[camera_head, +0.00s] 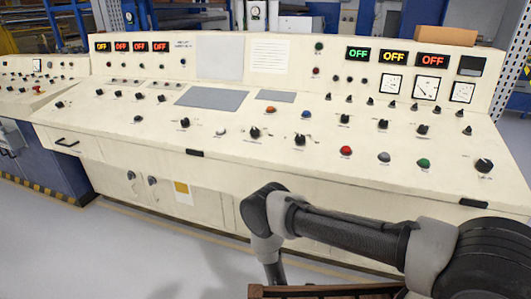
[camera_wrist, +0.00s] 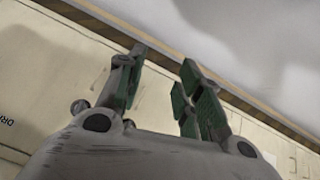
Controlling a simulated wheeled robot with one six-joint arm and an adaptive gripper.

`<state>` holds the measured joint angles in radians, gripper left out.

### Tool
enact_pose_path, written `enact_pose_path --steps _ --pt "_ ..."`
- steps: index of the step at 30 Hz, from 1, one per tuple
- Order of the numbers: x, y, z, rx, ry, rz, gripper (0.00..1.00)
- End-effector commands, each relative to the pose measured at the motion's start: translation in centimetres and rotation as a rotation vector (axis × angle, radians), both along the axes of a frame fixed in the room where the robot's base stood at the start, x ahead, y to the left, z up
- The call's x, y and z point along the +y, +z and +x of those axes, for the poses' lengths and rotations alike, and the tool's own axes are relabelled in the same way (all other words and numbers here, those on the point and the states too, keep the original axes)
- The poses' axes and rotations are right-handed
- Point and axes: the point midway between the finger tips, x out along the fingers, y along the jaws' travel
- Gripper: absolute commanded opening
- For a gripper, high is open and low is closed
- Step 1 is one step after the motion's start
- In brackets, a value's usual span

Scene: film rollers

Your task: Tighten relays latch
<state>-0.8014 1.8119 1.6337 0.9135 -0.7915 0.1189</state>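The control console's front panel (camera_head: 215,200) carries two dark latch-like handles, a left one (camera_head: 131,176) and a right one (camera_head: 152,181). I cannot read which is labelled relays. In the wrist view, my gripper (camera_wrist: 160,85) is open, with green pads on both fingers and nothing between them. A cream panel (camera_wrist: 50,75) lies behind the fingers, with partly cut-off lettering at its left edge. In the head view, my arm reaches left, well right of the two handles, and bends down; the gripper itself is not clearly visible.
The sloping console top (camera_head: 330,135) holds knobs and coloured buttons above my arm. A yellow label (camera_head: 182,190) is beside the right handle. A wooden edge (camera_head: 325,291) shows at the bottom. Grey floor (camera_head: 150,255) is open at the left front. A striped strip (camera_wrist: 175,60) crosses the wrist view.

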Motion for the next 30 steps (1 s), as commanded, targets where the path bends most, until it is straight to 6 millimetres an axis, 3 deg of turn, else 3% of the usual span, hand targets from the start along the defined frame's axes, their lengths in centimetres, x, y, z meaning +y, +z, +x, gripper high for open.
enact_pose_path --steps 5,8,11,15,20,26,30 --pt "2.2 0.7 -2.9 0.249 0.054 0.032 0.36" --pt "3.9 2.9 -3.9 0.391 0.086 0.059 0.36" --pt "5.8 6.4 -4.2 0.519 0.120 0.092 0.36" --pt "7.7 13.8 -3.9 0.683 0.176 0.140 0.36" --pt "8.0 24.3 -3.1 0.825 0.248 0.182 0.36" --pt "5.2 37.4 -2.7 0.917 0.322 0.205 0.36" --pt "1.8 45.8 -3.3 0.936 0.358 0.206 0.36"
